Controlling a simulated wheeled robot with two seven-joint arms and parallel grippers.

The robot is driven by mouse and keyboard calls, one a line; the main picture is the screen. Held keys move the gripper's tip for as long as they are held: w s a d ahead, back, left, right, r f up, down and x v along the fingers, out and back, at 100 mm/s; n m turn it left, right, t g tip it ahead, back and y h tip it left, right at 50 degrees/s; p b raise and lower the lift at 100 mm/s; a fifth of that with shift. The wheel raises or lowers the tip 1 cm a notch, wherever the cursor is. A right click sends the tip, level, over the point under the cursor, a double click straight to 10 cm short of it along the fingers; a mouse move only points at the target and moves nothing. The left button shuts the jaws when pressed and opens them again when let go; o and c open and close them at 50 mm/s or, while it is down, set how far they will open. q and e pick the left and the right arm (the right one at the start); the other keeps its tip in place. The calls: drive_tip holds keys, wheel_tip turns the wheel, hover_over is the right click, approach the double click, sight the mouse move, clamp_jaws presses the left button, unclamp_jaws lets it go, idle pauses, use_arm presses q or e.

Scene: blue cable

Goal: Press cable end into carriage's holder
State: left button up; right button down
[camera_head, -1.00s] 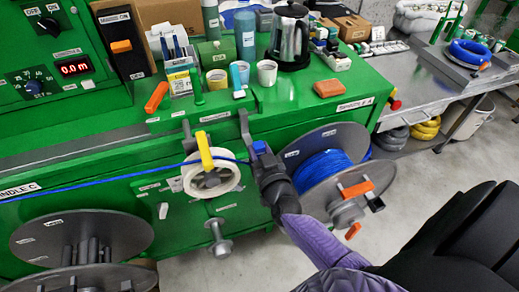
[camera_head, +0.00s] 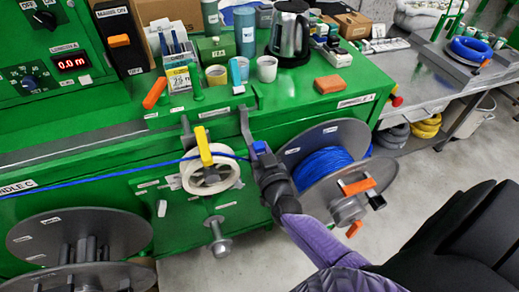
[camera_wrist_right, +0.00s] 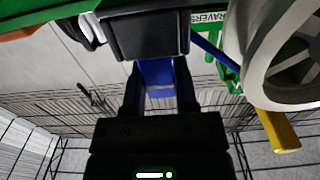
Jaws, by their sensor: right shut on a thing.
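The blue cable (camera_head: 90,182) runs from the left edge past a white wheel with a yellow lever and ends near a grey upright bracket (camera_head: 245,122). My right gripper (camera_head: 262,158) is at that end, below the bracket, and shut on a blue piece (camera_head: 259,147). In the right wrist view the gripper (camera_wrist_right: 157,92) has its fingers on both sides of this blue piece (camera_wrist_right: 156,75), directly under a dark box-like part (camera_wrist_right: 146,35), perhaps the carriage's holder. Whether the blue piece is seated in it, I cannot tell. My left gripper is not in view.
The white wheel (camera_head: 190,178) with its yellow lever (camera_head: 204,146) is close left of my gripper. A reel of blue cable (camera_head: 325,165) is close right. The green bench top (camera_head: 290,100) holds cups, a kettle and an orange block. Grey floor lies below right.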

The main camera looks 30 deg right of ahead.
drive_tip(key=shift+f, duration=0.25)
drive_tip(key=shift+c, duration=1.5)
unclamp_jaws()
drive_tip(key=shift+s+a+r, duration=0.1)
drive_tip(key=shift+s+a, duration=0.05)
drive_tip(key=shift+s, duration=0.45)
drive_tip(key=p+v, duration=0.2)
drive_tip(key=v, duration=0.4)
drive_tip(key=shift+s+p, duration=0.35)
drive_tip(key=shift+s, duration=0.05)
